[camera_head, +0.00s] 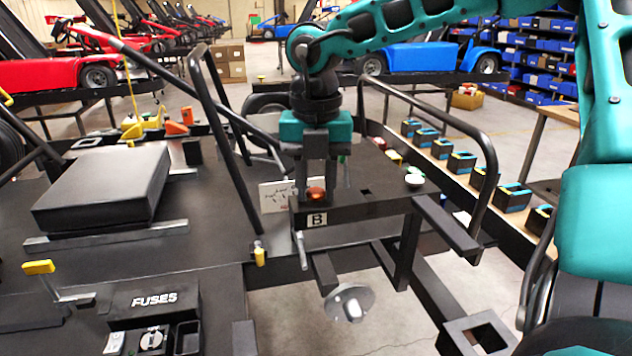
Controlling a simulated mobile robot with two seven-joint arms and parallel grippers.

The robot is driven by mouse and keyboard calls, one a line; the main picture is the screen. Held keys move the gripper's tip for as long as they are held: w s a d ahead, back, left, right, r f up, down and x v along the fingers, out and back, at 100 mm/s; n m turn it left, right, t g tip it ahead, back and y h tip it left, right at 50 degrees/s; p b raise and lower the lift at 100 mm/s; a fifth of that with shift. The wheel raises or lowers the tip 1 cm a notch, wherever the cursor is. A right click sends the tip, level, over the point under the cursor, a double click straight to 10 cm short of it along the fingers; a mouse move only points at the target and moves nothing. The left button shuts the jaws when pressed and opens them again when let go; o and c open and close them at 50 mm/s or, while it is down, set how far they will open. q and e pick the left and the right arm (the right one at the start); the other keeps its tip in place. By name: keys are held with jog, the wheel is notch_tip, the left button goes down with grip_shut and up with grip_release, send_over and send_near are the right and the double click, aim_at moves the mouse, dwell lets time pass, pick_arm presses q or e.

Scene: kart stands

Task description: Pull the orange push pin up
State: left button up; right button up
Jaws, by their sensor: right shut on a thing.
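The orange push pin (316,194) stands at the top of the black frame bar, beside the white "B" label (317,219). Only its orange-red head shows; its lower part is hidden in the bar. My right gripper (316,190) points straight down over it, with one finger on each side of the head, shut on the pin. The pin's head sits low, close to the bar's top face. My left gripper is not in view.
A tubular hoop (490,165) rises right of the gripper, and slanted black tubes (225,120) rise to the left. A black box (105,185) and a FUSES box (153,305) lie left. Battery-like blocks (513,196) line the right table.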

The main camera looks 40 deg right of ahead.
aim_at(316, 191)
jog(key=shift+c, duration=0.4)
jog(key=shift+r, duration=0.6)
jog(key=o, duration=1.1)
notch_tip(316, 191, up, 13)
jog(key=shift+f+p, duration=0.1)
jog(key=shift+p, duration=0.2)
